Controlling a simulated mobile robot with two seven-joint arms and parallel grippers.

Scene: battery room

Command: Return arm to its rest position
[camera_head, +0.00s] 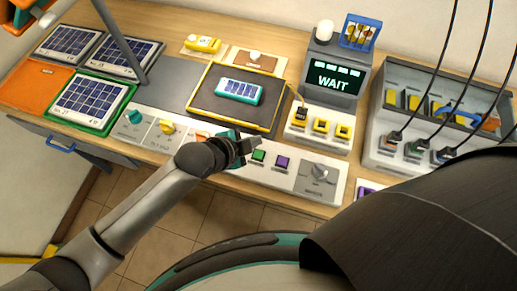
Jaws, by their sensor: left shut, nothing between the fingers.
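My left arm comes in from the lower left of the head view. Its gripper (249,146) is shut and empty, above the front control panel (295,178), near the green button (259,155). I cannot tell whether it touches the panel. My right gripper does not show. A teal battery-like block with a dark gridded top (240,91) lies on the black pad with a yellow border (203,104), behind the gripper.
A screen reading WAIT (333,79) stands behind the panel. A grey rack with cables (402,158) stands at the right. Solar panels (90,101) lie at the left, one in a green frame. A grey post (118,38) crosses the upper left. Tiled floor (170,245) is in front.

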